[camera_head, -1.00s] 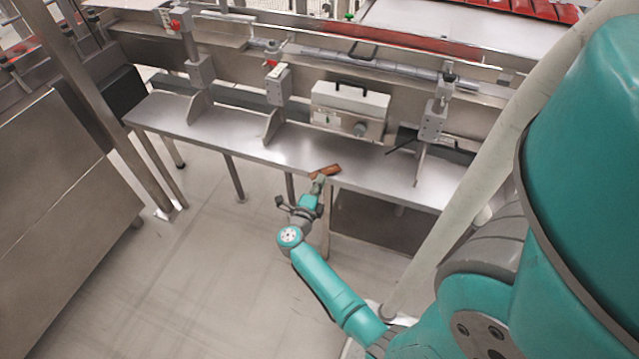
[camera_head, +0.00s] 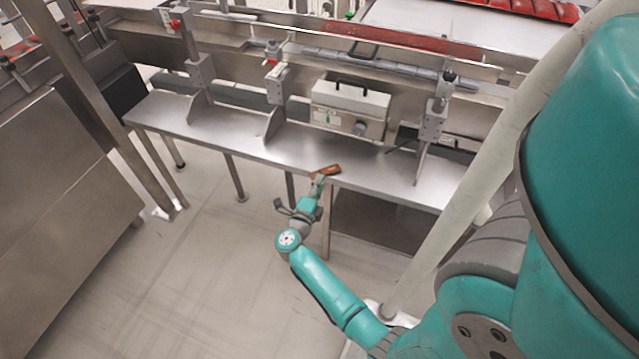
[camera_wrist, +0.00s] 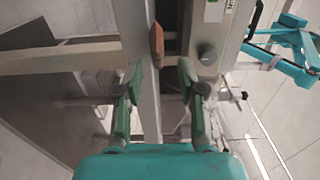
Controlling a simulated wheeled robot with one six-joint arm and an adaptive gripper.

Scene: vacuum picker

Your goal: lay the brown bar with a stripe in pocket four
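A brown bar (camera_head: 326,171) lies at the front edge of the steel bench, and its stripe is too small to make out. In the wrist view the bar (camera_wrist: 157,47) lies ahead of my gripper, in line with the gap between the fingers. My gripper (camera_head: 318,184) is right by the bar at the bench's front edge. In the wrist view its two green fingers (camera_wrist: 160,72) are spread apart with nothing held between them. I cannot make out pocket four in either view.
A steel bench (camera_head: 240,140) runs across the view. A grey box with a handle and knob (camera_head: 349,108) stands behind the bar. Upright posts (camera_head: 433,120) rise from the bench on both sides. Bare bench surface lies left and right of the bar.

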